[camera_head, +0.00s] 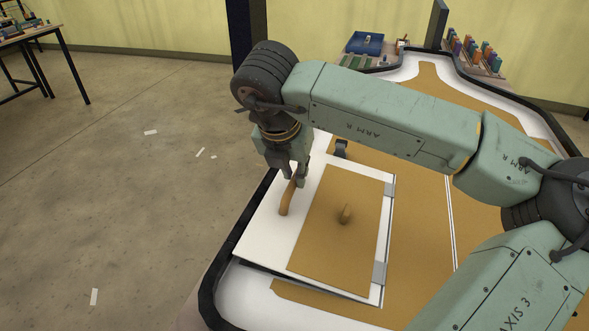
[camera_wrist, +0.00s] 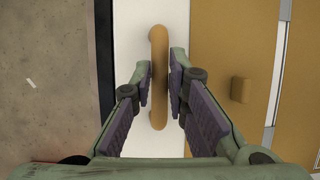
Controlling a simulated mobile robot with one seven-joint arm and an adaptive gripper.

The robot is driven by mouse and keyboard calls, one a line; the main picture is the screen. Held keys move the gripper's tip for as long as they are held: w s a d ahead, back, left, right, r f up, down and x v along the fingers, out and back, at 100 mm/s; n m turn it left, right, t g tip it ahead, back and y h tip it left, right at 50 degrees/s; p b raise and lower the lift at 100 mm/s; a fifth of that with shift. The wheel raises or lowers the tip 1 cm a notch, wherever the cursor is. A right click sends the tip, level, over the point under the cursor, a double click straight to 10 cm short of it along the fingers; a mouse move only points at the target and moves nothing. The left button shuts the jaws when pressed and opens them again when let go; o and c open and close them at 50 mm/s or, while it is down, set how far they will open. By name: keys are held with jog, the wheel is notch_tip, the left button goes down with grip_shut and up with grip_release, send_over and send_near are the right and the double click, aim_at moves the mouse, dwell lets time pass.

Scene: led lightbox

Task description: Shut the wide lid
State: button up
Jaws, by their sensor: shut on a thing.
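The wide lid (camera_head: 262,232) is a white panel with a tan inset, with grey hinges along its right side. Its near edge shows a thin dark gap beneath, so it looks slightly raised. A long wooden handle (camera_head: 286,200) stands near its left edge. My gripper (camera_head: 300,180) comes down from above and is shut on the far part of this handle. In the wrist view, its purple-padded fingers (camera_wrist: 161,78) stand on both sides of the handle (camera_wrist: 158,112). The far part of the handle in the head view is partly hidden by my fingers.
A small wooden knob (camera_head: 345,214) stands on the lid's tan inset. A dark latch-like part (camera_head: 341,148) is at the lid's far edge. A blue tray (camera_head: 364,43) and colored blocks (camera_head: 474,52) lie at the far end. Open floor lies left.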

aim_at(291, 183)
jog(key=shift+d, duration=0.15)
grip_shut()
jog(key=shift+f+b, duration=0.25)
jog(key=shift+b, duration=0.15)
jog(key=f+b, duration=0.1)
jog(key=b, duration=0.1)
jog(key=a+f+b, duration=0.1)
jog(key=f+b, duration=0.1)
jog(key=b, duration=0.1)
jog(key=shift+w, duration=0.1)
jog(key=shift+d+r+p, duration=0.1)
jog(key=shift+r+p, duration=0.25)
jog(key=shift+r, duration=0.15)
jog(key=o, duration=0.7)
grip_release()
jog(key=shift+o, duration=0.2)
jog(key=v, duration=1.2)
